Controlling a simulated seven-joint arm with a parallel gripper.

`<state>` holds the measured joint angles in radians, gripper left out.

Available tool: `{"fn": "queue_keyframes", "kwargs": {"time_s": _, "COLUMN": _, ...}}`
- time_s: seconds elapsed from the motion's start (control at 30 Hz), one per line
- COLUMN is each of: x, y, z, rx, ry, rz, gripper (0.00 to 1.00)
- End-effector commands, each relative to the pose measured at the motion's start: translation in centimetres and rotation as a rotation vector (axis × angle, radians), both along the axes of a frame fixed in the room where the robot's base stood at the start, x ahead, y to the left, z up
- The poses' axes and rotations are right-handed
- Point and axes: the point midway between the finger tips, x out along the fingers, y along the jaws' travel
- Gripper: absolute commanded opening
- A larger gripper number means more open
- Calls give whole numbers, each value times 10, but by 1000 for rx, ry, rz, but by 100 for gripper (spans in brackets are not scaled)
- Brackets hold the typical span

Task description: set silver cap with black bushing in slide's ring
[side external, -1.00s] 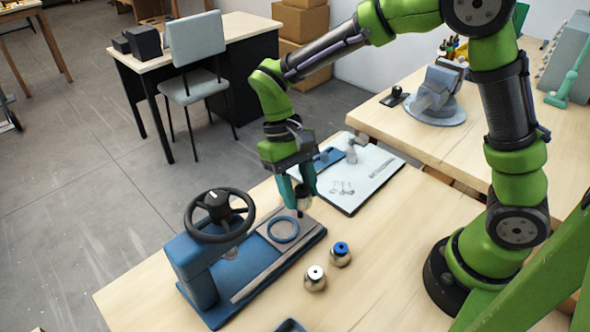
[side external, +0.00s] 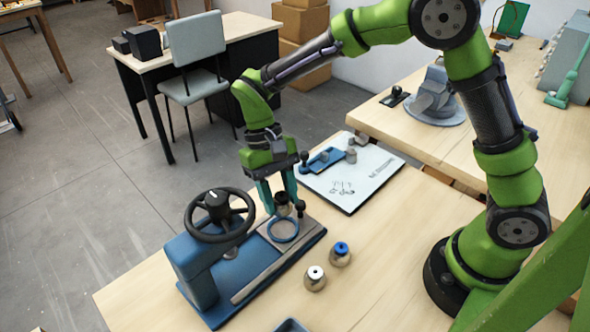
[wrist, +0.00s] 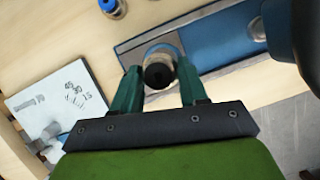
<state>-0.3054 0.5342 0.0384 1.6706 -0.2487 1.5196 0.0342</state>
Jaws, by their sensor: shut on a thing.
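My gripper (side external: 281,205) is shut on a silver cap with a black bushing. The cap (side external: 284,210) hangs between the teal fingers, just above the blue ring (side external: 284,229) on the slide of the blue press (side external: 250,268). In the wrist view the silver cap (wrist: 159,58) sits between the fingertips with its dark bushing (wrist: 158,75) towards me. The cap looks roughly upright. In the wrist view the cap and fingers hide most of the ring, so I cannot tell exactly how well they line up.
Two more silver caps stand on the table, one with a white bushing (side external: 315,278) and one with a blue bushing (side external: 340,254). A black handwheel (side external: 219,214) rises left of the ring. A white board (side external: 365,178) with a blue tool lies behind. The table's front right is clear.

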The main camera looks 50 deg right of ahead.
Motion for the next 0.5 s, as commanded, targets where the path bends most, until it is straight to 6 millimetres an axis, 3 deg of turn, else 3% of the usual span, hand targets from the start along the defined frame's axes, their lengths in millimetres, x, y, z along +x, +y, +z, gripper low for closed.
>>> {"fn": "queue_keyframes", "kwargs": {"time_s": 0.5, "x": 0, "y": 0, "z": -31, "rx": 0, "ry": 2, "rz": 0, "gripper": 9}}
